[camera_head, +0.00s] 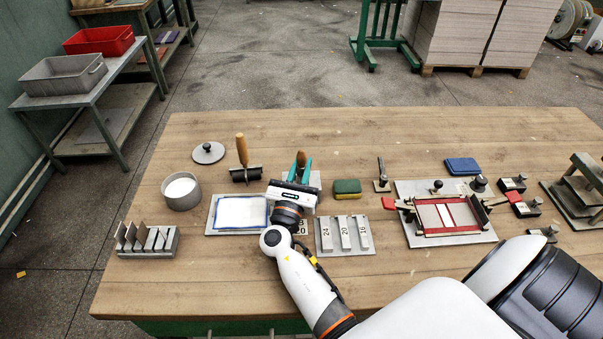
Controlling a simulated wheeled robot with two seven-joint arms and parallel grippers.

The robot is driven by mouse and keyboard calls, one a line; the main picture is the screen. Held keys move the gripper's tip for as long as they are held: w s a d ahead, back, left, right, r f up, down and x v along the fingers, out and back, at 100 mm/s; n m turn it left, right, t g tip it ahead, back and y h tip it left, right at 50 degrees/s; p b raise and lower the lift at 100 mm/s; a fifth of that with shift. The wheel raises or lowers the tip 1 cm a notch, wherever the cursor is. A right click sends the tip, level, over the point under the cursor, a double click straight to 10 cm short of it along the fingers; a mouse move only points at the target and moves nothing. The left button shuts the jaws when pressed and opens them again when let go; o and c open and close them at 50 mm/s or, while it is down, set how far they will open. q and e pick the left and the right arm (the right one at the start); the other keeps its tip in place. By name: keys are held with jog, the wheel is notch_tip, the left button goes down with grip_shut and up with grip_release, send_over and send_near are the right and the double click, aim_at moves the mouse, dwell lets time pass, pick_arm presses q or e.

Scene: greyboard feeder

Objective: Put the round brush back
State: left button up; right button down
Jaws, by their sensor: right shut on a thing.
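My right gripper (298,168), with teal fingers, reaches over the middle of the table and is shut on a wooden-handled thing, which I take to be the round brush (301,157). Only the top of its handle shows between the fingers. Its lower end is hidden behind the gripper, so I cannot tell whether it touches anything below. A pale plate (315,178) lies under and behind the gripper, mostly covered by it. My left gripper is not in view.
A roller with a wooden handle (242,160) stands left of the gripper. A blue-edged pad (239,212), a round tin (182,191), a green-and-yellow sponge (347,188) and numbered blocks (344,234) lie close around. A red-framed fixture (447,216) is at right. The table's back strip is clear.

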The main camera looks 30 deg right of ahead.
jog(key=shift+r, duration=0.1)
jog(key=shift+f+b, duration=0.5)
jog(key=shift+f, duration=0.15)
jog(key=c, duration=1.3)
grip_release()
jog(key=shift+r, duration=0.1)
